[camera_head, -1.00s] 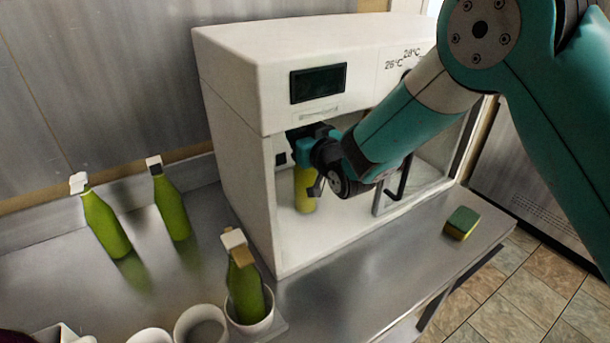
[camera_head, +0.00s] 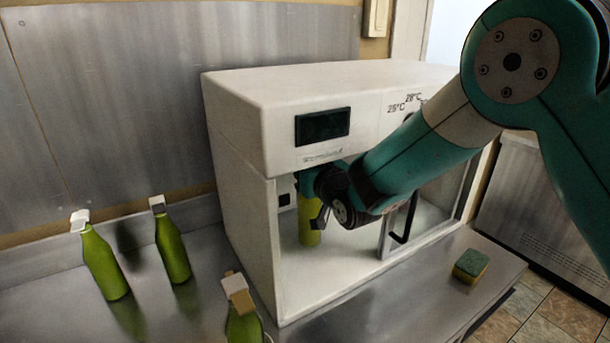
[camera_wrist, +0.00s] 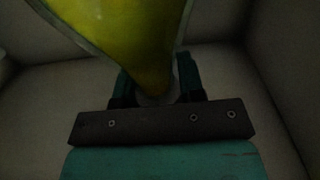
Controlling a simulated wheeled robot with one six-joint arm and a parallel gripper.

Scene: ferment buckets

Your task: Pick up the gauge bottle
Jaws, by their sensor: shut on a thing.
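A yellow-green bottle (camera_head: 308,232), which I take to be the gauge bottle, stands roughly upright inside the open white cabinet. My gripper (camera_head: 313,190) reaches into the cabinet from the right and is shut on its upper part. In the wrist view the bottle (camera_wrist: 130,35) fills the top of the picture and narrows down to between the two fingers of my gripper (camera_wrist: 155,85). The bottle's top is hidden by my gripper. I cannot tell whether its base touches the cabinet floor.
The white cabinet (camera_head: 250,215) has walls and a roof close around my gripper. A dark bracket handle (camera_head: 404,222) stands at its right. Green bottles with white tags (camera_head: 102,262) (camera_head: 172,245) (camera_head: 243,325) are on the counter at left. A green-yellow sponge (camera_head: 471,265) lies at right.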

